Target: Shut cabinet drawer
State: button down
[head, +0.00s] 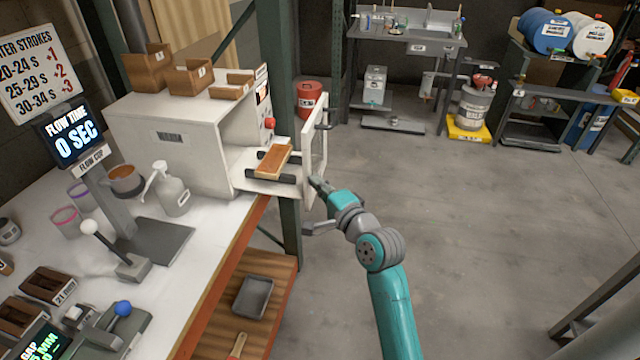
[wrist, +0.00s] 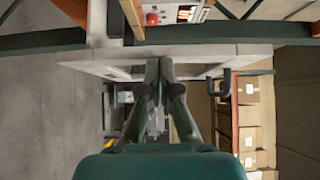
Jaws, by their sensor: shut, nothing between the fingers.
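The white cabinet (head: 172,135) stands on the bench at left. Its drawer (head: 262,182) is pulled out to the right, with a wooden block (head: 273,161) lying on it. The drawer's pale framed front (head: 316,152) stands upright at the outer end. My gripper (head: 318,184) is shut and empty, its tips at the outer face of that front, low down; I cannot tell whether they touch. In the wrist view my gripper (wrist: 159,64) points at the drawer front (wrist: 205,56), and a dark handle (wrist: 214,78) sticks out right of the fingers.
A green post (head: 284,95) rises just behind the drawer. A red bucket (head: 309,97) stands beyond. The floor (head: 480,230) to the right is clear.

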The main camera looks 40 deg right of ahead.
jog(key=w+a, duration=1.3)
jog(key=w, duration=0.3)
jog(key=shift+w, duration=0.3)
jog(key=shift+r, duration=0.1)
